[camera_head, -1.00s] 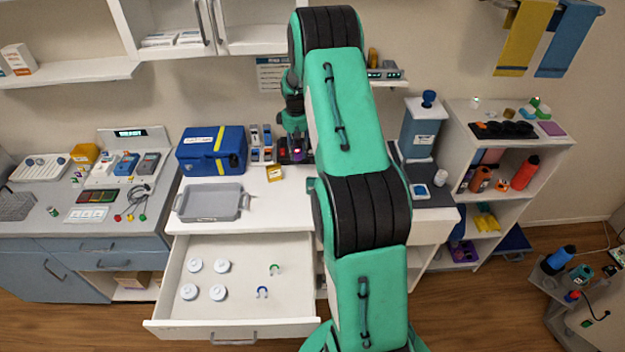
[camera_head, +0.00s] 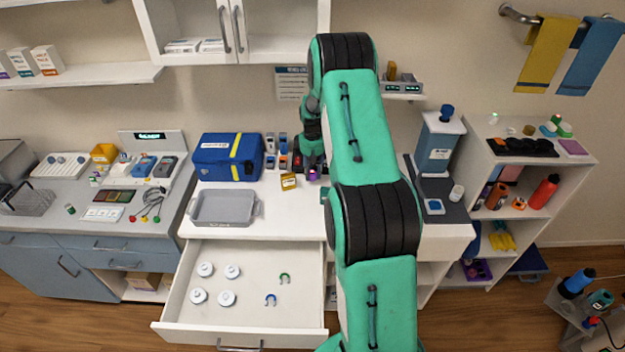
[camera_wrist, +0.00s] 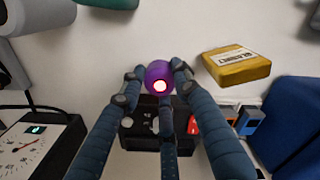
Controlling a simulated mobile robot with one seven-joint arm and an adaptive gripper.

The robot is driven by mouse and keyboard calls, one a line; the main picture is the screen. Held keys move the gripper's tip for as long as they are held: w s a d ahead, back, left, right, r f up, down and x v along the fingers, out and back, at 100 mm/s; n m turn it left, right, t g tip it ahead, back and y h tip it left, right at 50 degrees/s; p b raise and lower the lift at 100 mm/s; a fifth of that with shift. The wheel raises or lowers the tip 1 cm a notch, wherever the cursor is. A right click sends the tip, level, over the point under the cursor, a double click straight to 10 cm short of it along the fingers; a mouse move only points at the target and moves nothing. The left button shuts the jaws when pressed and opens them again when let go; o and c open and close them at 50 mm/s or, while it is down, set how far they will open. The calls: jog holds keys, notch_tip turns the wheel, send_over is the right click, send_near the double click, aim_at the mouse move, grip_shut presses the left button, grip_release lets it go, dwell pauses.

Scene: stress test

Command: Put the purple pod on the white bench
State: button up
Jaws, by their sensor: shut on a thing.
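The purple pod (camera_wrist: 159,75) has a glowing pinkish-red spot and sits between the fingertips of my gripper (camera_wrist: 158,84) in the wrist view. My gripper is shut on it. In the head view, the pod (camera_head: 312,175) shows small below my gripper (camera_head: 311,168), over the back part of the white bench (camera_head: 280,217). The bench surface (camera_wrist: 130,50) is pale behind the pod in the wrist view. I cannot tell whether the pod touches the bench. My arm hides part of the bench to the right.
A small yellow box (camera_head: 289,181) lies left of the pod. A black holder with a red part (camera_wrist: 150,125) is close by my fingers. A grey tray (camera_head: 224,222) and a blue case (camera_head: 228,157) stand farther left. The drawer (camera_head: 240,316) below is open.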

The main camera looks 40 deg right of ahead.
aim_at(312, 178)
jog(key=shift+f, duration=0.1)
jog(key=shift+f, duration=1.8)
jog(key=shift+f, duration=0.15)
jog(key=o, duration=1)
jog(key=shift+r+p, duration=0.3)
jog(key=shift+r, duration=5.85)
